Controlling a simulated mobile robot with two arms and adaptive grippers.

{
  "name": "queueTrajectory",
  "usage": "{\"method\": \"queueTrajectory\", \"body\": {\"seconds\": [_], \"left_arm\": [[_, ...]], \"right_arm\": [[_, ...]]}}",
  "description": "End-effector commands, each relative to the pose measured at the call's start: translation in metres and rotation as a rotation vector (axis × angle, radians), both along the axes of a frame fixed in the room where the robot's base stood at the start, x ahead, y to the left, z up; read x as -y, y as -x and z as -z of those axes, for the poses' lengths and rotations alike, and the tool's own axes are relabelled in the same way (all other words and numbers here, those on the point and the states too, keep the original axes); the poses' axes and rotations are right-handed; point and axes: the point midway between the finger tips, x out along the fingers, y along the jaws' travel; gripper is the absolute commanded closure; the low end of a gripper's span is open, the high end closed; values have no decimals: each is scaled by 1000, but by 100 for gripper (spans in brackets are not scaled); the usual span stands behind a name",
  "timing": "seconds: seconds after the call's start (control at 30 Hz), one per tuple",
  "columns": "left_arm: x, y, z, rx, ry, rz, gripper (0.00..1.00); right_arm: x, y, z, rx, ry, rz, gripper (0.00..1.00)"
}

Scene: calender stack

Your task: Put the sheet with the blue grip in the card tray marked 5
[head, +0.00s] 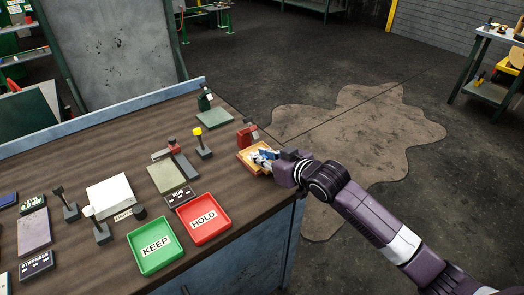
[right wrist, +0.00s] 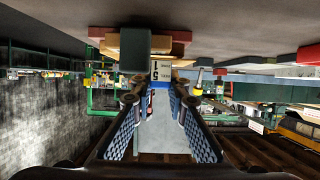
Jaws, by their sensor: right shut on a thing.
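My right gripper (head: 268,159) is at the small tan tray (head: 243,153) near the right edge of the bench; its fingers are over the tray. In the right wrist view the gripper (right wrist: 160,112) is shut on a pale grey sheet (right wrist: 163,138) between its blue ribbed fingers. A white label with a 1 and a 5 (right wrist: 160,72) shows just beyond the fingertips, beside a dark grey block (right wrist: 135,51). The blue grip is hard to tell from the fingers. Whether the sheet touches the tray is unclear. My left gripper is not in view.
A red tray marked HOLD (head: 212,238) and a green tray marked KEEP (head: 150,265) lie at the front. A red block (head: 245,136) stands just behind the tan tray. A yellow-topped stand (head: 200,143) is to its left. Floor lies beyond the bench's right edge.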

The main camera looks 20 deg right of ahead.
Motion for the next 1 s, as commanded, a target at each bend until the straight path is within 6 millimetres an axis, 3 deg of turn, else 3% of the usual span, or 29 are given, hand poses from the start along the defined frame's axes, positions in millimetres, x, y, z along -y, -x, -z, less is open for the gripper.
{"method": "queueTrajectory", "body": {"seconds": [0.23, 0.33, 0.73, 0.77, 0.8, 0.9, 1.0], "left_arm": [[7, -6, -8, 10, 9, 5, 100], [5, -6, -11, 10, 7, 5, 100], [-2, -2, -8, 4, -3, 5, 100], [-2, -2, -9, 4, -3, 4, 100], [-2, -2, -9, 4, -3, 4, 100], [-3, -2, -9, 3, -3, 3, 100], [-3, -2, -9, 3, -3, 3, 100]], "right_arm": [[13, -33, -3, 3, 1, 2, 100], [11, -30, 9, -1, -1, 2, 100], [11, -30, 14, 1, 0, 1, 100], [11, -30, 14, 2, 0, 1, 84], [11, -30, 14, 2, 0, 1, 79], [11, -30, 14, 1, 0, 1, 68], [11, -30, 14, 1, 0, 1, 68]]}}
